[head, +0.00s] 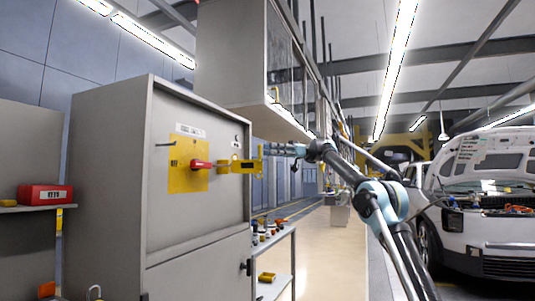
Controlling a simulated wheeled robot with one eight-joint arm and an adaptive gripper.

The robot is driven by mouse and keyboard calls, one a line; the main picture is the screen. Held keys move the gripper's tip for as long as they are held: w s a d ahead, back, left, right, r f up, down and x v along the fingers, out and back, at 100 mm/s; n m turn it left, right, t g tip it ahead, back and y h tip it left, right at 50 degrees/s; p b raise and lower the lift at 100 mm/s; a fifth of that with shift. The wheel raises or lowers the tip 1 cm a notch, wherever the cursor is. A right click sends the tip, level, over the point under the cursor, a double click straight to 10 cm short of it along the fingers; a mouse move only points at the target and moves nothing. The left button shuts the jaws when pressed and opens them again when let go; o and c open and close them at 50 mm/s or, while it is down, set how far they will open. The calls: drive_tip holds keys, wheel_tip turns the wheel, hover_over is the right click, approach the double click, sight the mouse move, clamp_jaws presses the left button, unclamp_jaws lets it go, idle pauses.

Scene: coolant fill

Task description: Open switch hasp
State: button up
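The switch on the front of the grey cabinet (195,236) has a yellow plate (180,178) and a red handle (201,164) that points right. A yellow bracket-like piece (243,166) lies just right of the red handle, at the end of my arm. I cannot tell whether this piece is part of the hasp or of my gripper. My gripper (266,151) is at the cabinet's right edge, small in view, its fingers not clearly made out. I cannot tell whether it touches the hasp.
A red box (44,194) sits on a shelf at the left. A small table (277,243) with several small items stands right of the cabinet. A white car (485,225) with its hood up is at the right. The aisle floor (326,255) is clear.

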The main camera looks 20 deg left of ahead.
drive_tip(key=shift+w+d, duration=0.3)
drive_tip(key=shift+w, duration=0.15)
